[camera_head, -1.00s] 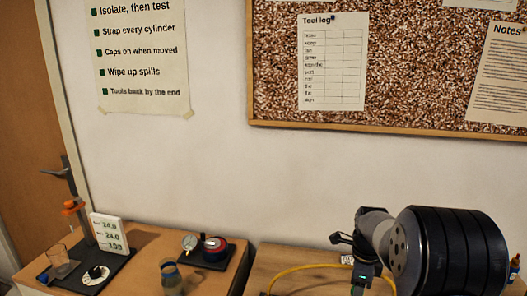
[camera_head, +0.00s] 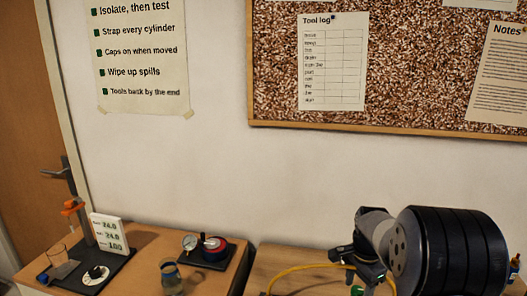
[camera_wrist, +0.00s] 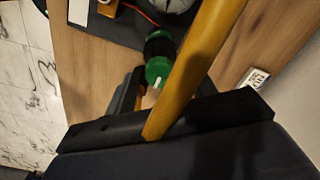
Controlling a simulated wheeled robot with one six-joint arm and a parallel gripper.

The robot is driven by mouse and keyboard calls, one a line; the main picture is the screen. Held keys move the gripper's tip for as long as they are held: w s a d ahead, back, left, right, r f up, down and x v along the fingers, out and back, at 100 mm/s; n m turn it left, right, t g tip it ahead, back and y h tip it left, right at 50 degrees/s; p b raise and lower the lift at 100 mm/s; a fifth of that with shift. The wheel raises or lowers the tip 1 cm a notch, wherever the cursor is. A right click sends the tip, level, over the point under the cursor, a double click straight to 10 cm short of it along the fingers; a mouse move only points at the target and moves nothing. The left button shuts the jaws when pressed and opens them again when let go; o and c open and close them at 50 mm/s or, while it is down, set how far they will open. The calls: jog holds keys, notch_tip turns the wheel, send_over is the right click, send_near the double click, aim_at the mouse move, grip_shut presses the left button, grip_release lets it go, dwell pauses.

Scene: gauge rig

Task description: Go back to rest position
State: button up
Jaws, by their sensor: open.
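My gripper (camera_head: 358,266) is at the lower right of the head view, above the wooden bench. It is open, and I see nothing held in it. In the wrist view a thick yellow hose (camera_wrist: 196,66) crosses close in front of the camera and hides part of the jaws. A green-ended black part (camera_wrist: 158,70) lies beyond the jaws, near the hose. I cannot tell whether the hose touches my gripper.
The yellow hose (camera_head: 300,267) arches over the right bench. The wall above is clear up to the cork board (camera_head: 390,60).

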jog(key=shift+r+n, duration=0.2)
jog(key=shift+n, duration=0.5)
jog(key=shift+r, duration=1.35)
